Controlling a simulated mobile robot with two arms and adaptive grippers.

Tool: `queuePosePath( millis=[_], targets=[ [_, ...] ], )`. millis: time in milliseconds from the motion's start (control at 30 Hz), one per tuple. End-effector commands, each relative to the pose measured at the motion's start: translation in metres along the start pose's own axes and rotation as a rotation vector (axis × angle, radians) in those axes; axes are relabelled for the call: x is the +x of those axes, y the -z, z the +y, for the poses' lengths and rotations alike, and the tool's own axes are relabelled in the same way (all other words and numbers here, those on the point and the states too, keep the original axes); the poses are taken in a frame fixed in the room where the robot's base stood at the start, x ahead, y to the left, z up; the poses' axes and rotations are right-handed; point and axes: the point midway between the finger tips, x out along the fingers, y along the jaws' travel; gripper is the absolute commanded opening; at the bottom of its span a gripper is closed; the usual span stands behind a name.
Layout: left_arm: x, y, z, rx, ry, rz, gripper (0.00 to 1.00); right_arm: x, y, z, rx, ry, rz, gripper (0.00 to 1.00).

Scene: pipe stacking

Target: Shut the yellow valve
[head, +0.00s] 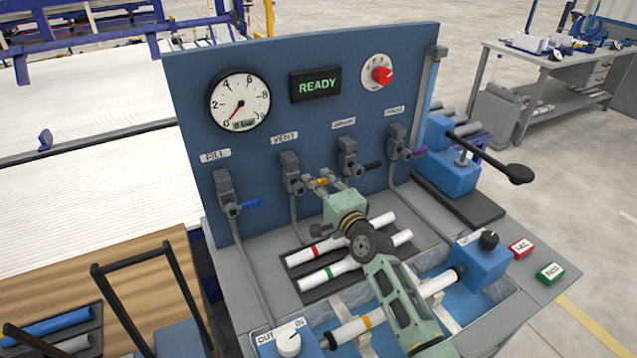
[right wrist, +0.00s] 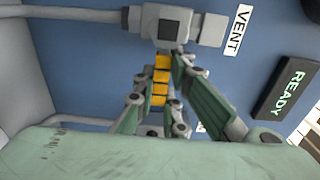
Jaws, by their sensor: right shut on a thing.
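The yellow valve is the one under the VENT label, a grey body (head: 290,167) on the blue panel; the body also shows at the top of the right wrist view (right wrist: 168,22). Its yellow handle (head: 321,182) sticks out to the right in the head view. In the right wrist view the yellow handle (right wrist: 160,82) lies between the fingers. My right gripper (head: 324,184) is shut on this handle, and it hides part of it. My left gripper is not in view.
Other valves have a blue handle (head: 252,204), a black handle (head: 373,165) and a purple handle (head: 419,153). A gauge (head: 240,99) reads near 0, and a display (head: 316,84) reads READY. Pipes with a red band (head: 316,250) and green band (head: 330,272) lie below my right arm.

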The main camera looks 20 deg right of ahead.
Motion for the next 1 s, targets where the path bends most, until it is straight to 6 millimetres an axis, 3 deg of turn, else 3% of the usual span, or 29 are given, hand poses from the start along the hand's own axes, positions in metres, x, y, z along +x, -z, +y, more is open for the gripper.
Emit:
queuePosePath(
  millis=[433, 467, 667, 1000],
  targets=[
    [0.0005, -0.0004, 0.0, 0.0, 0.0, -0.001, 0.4, -0.0005, 0.0002, 0.0027, 0.019, -0.003, 0.001, 0.0],
    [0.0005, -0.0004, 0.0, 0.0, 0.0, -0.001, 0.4, -0.0005, 0.0002, 0.0027, 0.019, -0.003, 0.001, 0.13],
    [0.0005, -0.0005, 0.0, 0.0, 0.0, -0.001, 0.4, -0.0003, 0.0001, 0.002, 0.015, -0.002, 0.0, 0.3],
    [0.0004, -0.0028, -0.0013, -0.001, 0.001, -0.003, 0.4, -0.0022, -0.0002, 0.0015, 0.012, -0.001, 0.0, 0.3]
  ],
)
